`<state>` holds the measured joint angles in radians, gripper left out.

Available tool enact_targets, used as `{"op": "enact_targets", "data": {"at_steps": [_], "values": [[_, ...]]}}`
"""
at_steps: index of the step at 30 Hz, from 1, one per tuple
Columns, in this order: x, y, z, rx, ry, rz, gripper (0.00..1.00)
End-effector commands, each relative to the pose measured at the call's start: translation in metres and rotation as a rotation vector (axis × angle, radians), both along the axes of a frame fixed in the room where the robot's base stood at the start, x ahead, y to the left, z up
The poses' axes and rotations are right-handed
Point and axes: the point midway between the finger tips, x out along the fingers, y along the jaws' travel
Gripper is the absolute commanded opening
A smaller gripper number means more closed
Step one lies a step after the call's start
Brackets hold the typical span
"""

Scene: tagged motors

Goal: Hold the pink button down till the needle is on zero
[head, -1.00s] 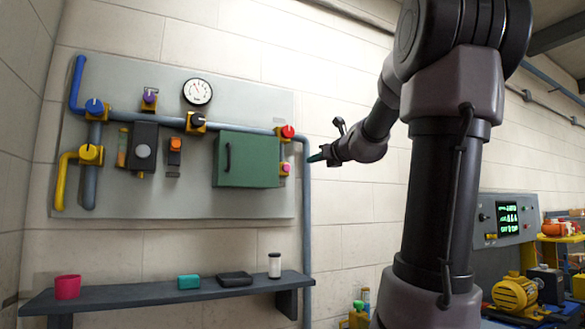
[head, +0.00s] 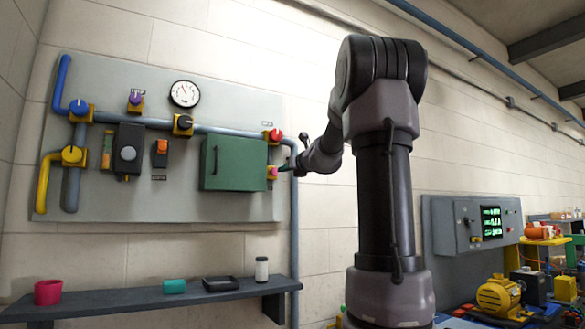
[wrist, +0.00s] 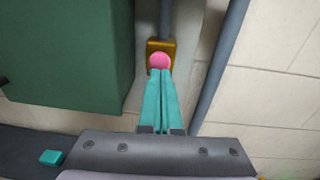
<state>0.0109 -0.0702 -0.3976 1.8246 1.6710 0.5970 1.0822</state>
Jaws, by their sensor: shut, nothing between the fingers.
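The pink button (head: 272,172) sits on a yellow housing at the right edge of the wall panel, just right of the green box. In the wrist view the pink button (wrist: 160,61) shows just past my fingertips. My gripper (head: 286,169) is shut and empty, with its teal fingers (wrist: 160,72) together and their tips at the button's lower edge. I cannot tell whether they touch or press it. The round gauge (head: 185,93) is at the top of the panel. Its needle appears to point up and left, but the scale is too small to read.
The green box (head: 235,163) stands out from the panel left of the button. A grey-blue vertical pipe (head: 294,230) runs close on the right. A red knob (head: 276,135) is above the button. A dark shelf (head: 130,300) with several small items is below.

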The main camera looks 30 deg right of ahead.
Motion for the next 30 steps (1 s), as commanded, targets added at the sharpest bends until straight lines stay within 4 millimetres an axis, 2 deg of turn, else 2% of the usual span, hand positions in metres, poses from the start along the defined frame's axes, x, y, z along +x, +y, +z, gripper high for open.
{"op": "enact_targets", "data": {"at_steps": [1,6,20,27,30], "values": [[0.009,0.001,-0.001,0.000,0.001,0.000,0.00],[0.025,0.002,-0.001,-0.001,0.000,0.000,0.00],[0.031,0.003,-0.001,0.000,0.000,0.000,0.00],[0.054,0.004,-0.001,0.000,0.000,0.000,0.00],[0.055,0.005,0.000,0.001,-0.002,0.002,0.00]]}}
